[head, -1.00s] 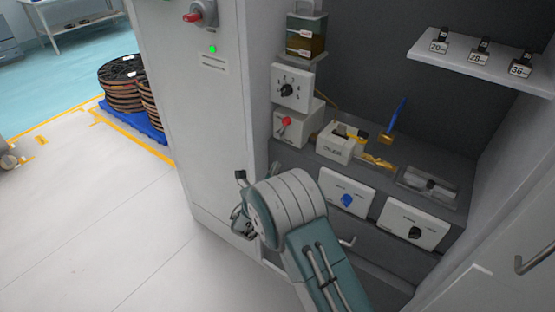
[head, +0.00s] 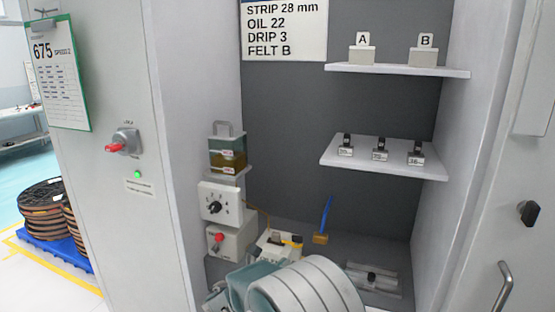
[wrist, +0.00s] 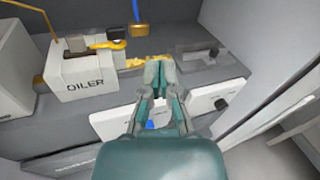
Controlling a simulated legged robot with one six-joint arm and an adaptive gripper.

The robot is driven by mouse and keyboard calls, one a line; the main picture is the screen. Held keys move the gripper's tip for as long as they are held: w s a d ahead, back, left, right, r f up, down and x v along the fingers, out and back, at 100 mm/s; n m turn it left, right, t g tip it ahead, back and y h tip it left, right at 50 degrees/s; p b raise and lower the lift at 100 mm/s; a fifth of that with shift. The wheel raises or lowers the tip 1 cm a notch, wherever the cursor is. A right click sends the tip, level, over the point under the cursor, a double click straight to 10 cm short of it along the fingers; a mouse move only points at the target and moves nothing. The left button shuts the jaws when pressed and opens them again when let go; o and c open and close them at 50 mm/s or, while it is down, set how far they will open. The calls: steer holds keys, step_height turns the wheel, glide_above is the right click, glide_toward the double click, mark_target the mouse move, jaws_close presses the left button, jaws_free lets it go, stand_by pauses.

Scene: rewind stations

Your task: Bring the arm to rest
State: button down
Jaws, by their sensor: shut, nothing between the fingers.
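My arm shows at the bottom of the head view, with its pale ribbed joint in front of the work shelf. My gripper (wrist: 157,75) is in the middle of the wrist view, its fingers together and nothing between them. It is in front of the shelf's front edge, over the white panel with a blue knob (wrist: 152,125). In the head view the fingers are hidden or out of frame.
The white oiler box (wrist: 85,80) stands left of my gripper. A grey fixture (head: 372,278) sits on the shelf's right. A control box with a red lever (head: 230,240) stands at left. Small shelves (head: 390,172) hold labelled blocks. Cabinet walls close both sides.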

steer(key=s+d+r+m+g+y, duration=0.1)
steer(key=s+d+r+m+g, duration=0.2)
steer(key=s+d+m+g, duration=0.35)
steer(key=s+d+r+m+g+y, duration=0.2)
steer(key=s+d+r+m+g, duration=0.15)
steer(key=s+d+m, duration=0.6)
steer(key=s+a+r+m+t+y, duration=0.1)
steer(key=s+a+m+t+y, duration=0.1)
steer(key=s+m+y, duration=0.6)
steer(key=shift+s+r+m, duration=0.4)
steer(key=shift+s+m, duration=2.4)
steer(key=shift+s, duration=1.6)
